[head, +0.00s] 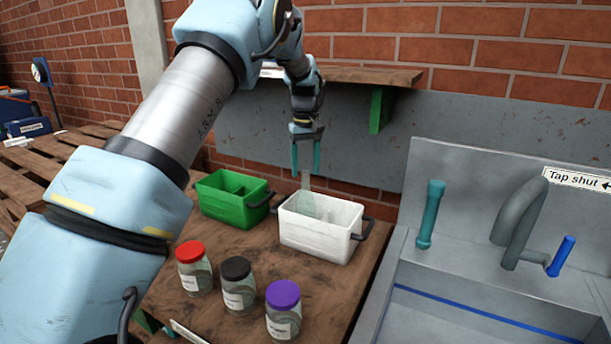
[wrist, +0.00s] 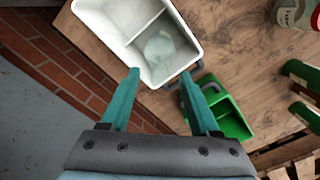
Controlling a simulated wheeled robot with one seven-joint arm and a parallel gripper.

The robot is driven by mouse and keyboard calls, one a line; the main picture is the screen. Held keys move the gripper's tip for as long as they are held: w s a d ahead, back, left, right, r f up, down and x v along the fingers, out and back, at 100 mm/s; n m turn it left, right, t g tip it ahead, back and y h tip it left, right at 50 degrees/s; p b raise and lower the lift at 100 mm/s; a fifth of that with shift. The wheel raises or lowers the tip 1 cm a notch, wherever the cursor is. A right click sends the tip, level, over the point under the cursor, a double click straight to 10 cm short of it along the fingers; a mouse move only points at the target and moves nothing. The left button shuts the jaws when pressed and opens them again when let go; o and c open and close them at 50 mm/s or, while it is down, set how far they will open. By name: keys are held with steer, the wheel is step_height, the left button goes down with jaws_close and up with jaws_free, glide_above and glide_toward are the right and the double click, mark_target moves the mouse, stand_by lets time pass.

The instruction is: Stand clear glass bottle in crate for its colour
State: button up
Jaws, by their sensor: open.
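The clear glass bottle (head: 306,203) stands about upright in the left compartment of the white crate (head: 330,240), its neck rising above the rim. In the wrist view the bottle (wrist: 160,48) is a faint round shape inside one compartment of the white crate (wrist: 94,22). My gripper (head: 306,172) is open above the bottle, its fingers pointing down and apart, holding nothing. In the wrist view, my gripper (wrist: 160,75) has a clear gap between its fingertips. The bottle's base is hidden by the crate wall in the head view.
A green divided crate (head: 233,201) stands left of the white one. Jars with red (head: 190,252), black (head: 236,268) and purple (head: 283,294) lids stand in front. A sink with a tap (head: 520,225) is at right; a wooden shelf (head: 360,76) hangs behind my gripper.

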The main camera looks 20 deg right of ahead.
step_height(320, 180, up, 10)
steer(key=b, duration=0.1)
steer(key=shift+b, duration=0.35)
steer(key=s+a+f, duration=0.1)
steer(key=a+f, duration=0.2)
steer(key=a, duration=0.8)
steer(key=s+a+f, duration=0.1)
steer(key=a+f, duration=0.1)
steer(key=a, duration=1)
steer(key=s+a+f, duration=0.3)
steer(key=s+a, duration=0.5)
steer(key=s, duration=0.1)
steer(key=s+a+f+t, duration=0.1)
steer(key=s+a+f, duration=0.3)
steer(key=s+a, duration=0.4)
steer(key=shift+s+t, duration=0.3)
steer(key=shift+s, duration=0.15)
